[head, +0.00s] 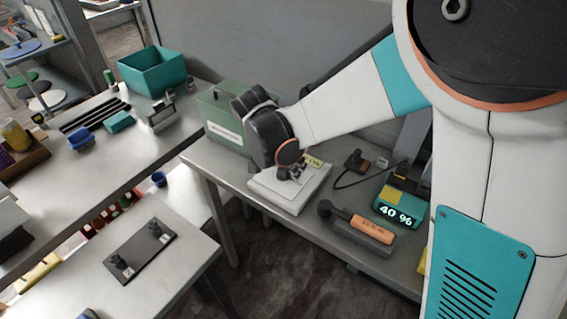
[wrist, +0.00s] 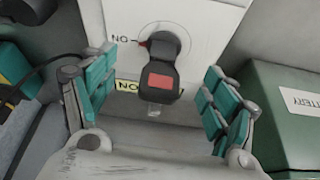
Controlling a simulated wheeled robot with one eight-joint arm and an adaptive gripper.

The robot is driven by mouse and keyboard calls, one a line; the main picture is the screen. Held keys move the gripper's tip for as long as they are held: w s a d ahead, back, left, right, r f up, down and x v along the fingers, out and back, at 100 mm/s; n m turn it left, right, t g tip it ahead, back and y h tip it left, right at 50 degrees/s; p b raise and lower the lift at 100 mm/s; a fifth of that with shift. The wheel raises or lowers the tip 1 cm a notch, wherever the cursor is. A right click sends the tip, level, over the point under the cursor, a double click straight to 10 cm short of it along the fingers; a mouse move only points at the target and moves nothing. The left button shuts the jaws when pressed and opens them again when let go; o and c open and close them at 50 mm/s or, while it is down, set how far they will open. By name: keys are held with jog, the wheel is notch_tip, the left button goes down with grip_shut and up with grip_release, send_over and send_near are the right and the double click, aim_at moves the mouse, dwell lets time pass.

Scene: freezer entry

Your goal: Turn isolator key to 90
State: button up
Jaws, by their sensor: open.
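The isolator key (wrist: 161,66) is a black handle with a red patch, on a round grey dial of a white panel (wrist: 212,22). A small red mark shows at the handle's upper left, by a printed label. A yellow label (wrist: 128,86) lies beside the handle's lower left. My gripper (wrist: 160,97) is open, with teal-padded fingers on either side of the key and visible gaps to it. In the head view, the white isolator box (head: 289,196) lies on the bench under my gripper. My gripper hides most of the key there.
A green battery case (head: 222,118) stands close behind and left of the isolator box; it also shows at right in the wrist view (wrist: 277,110). An orange-and-black tool (head: 366,229) and a teal device reading 40 % (head: 398,207) lie to the right. The bench's front edge is near.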

jog(key=shift+r, duration=0.1)
jog(key=shift+r+p, duration=2.4)
jog(key=shift+r, duration=1)
